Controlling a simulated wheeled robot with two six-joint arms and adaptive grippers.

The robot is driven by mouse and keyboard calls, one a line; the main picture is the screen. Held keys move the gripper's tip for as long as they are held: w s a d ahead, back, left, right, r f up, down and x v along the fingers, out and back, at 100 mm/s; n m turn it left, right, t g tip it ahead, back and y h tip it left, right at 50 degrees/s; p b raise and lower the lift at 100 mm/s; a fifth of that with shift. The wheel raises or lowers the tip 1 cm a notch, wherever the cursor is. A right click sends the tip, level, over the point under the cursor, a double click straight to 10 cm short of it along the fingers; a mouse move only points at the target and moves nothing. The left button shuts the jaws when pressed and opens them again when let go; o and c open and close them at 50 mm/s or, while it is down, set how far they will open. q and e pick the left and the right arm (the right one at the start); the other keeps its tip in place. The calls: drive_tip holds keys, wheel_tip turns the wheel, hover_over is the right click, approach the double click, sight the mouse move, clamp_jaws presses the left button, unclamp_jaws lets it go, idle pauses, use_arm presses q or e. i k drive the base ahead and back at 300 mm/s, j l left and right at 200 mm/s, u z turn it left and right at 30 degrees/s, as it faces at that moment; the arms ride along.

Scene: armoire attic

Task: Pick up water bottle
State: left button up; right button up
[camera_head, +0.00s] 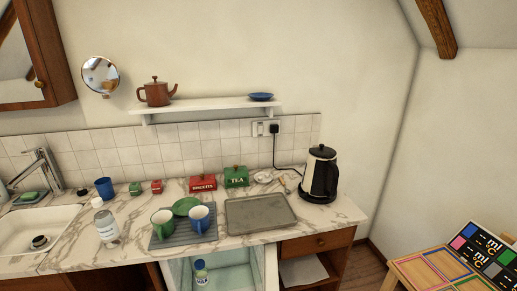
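A pale grey bottle (107,228) with a white top and dark print on its side stands upright on the marble counter (335,217), just right of the sink. It looks like the water bottle, though its print is too small to read. A smaller bottle (201,273) with a blue cap and a label that seems to read milk stands in the open glass-like compartment below the counter front. Neither of my grippers shows in the head view.
A drying mat (183,241) with a green mug (162,222) and blue mug (200,219) lies right of the bottle. A grey tray (260,213) and black-and-white kettle (320,175) are further right. The sink (30,232) is left. An open compartment (240,270) juts out below.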

sight(104, 220)
drive_tip(key=i+j, duration=0.1)
drive_tip(key=j, duration=0.4)
drive_tip(key=i+j, duration=0.1)
drive_tip(key=j, duration=0.4)
drive_tip(key=i+j, duration=0.1)
drive_tip(key=j, duration=0.4)
drive_tip(key=u, duration=0.05)
